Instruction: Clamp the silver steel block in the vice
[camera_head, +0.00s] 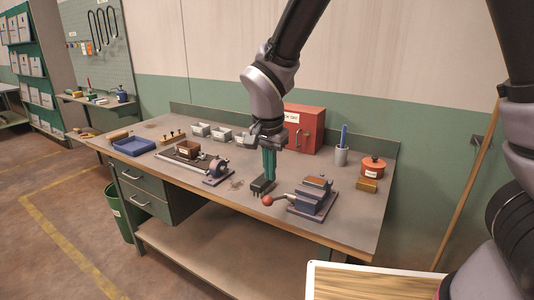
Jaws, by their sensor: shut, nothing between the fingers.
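The vice (308,202) is a blue-grey tool on a base plate near the bench's front edge, right of centre. Its handle ends in a red ball (267,200) pointing left. A brownish-orange piece (317,183) shows at the top of the vice; I cannot tell whether it is a jaw or a held block. I cannot pick out a silver steel block with certainty. My gripper (268,181) points down with teal fingers shut and empty, left of the vice and behind the red ball.
A dark toothed object (262,188) lies right under my fingertips. A brass-coloured block (367,186) and a red pot (373,167) are at right, near a grey pen cup (341,155). A red cabinet (305,128) stands behind. A blue tray (134,146) is at left.

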